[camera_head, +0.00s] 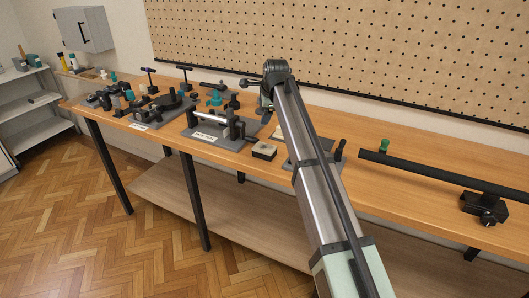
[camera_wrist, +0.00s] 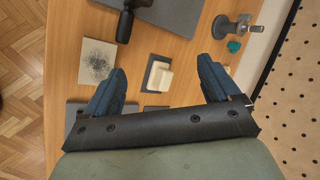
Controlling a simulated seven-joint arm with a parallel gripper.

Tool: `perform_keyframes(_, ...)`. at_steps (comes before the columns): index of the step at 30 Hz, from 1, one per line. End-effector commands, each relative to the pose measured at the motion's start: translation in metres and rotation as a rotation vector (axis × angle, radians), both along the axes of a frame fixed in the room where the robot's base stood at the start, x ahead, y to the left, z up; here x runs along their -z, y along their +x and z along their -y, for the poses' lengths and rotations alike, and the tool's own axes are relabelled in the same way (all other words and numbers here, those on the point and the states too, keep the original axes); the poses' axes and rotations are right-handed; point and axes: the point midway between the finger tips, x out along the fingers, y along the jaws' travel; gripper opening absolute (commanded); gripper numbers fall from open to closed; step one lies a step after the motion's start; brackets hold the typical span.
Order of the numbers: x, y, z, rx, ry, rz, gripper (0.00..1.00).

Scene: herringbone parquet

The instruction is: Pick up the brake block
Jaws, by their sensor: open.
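A small cream block on a dark base (camera_wrist: 160,76) lies on the wooden bench, between and beyond my fingertips in the wrist view. It may be the brake block, but I cannot tell for sure. A flat cream square with a dark speckled top (camera_wrist: 97,62) lies to its left; it also shows in the head view (camera_head: 264,152). My gripper (camera_wrist: 162,66) is open, with its two blue-grey fingers wide apart and nothing between them. In the head view my arm hides most of the gripper and part of the bench.
A grey plate with a black-handled tool (camera_head: 215,128) stands left of my arm. A metal bolt on a round base (camera_wrist: 228,27) and a teal part (camera_wrist: 234,46) sit near the right finger. A long black bar (camera_head: 440,175) lies at right. A pegboard (camera_head: 350,45) stands behind.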

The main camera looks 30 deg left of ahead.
Motion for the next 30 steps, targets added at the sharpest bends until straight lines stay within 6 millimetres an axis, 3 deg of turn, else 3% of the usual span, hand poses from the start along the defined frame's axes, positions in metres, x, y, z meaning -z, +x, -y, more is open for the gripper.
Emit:
perform_keyframes(1,0.002,-0.002,0.016,0.076,0.028,-0.099,0.89)
perform_keyframes(6,0.004,-0.018,0.052,0.291,0.085,-0.389,0.89)
perform_keyframes(12,0.001,-0.03,0.075,0.426,0.1,-0.566,0.89)
perform_keyframes(20,0.013,-0.033,0.073,0.451,0.1,-0.601,0.89)
perform_keyframes(30,0.063,-0.034,0.052,0.45,0.099,-0.599,0.89)
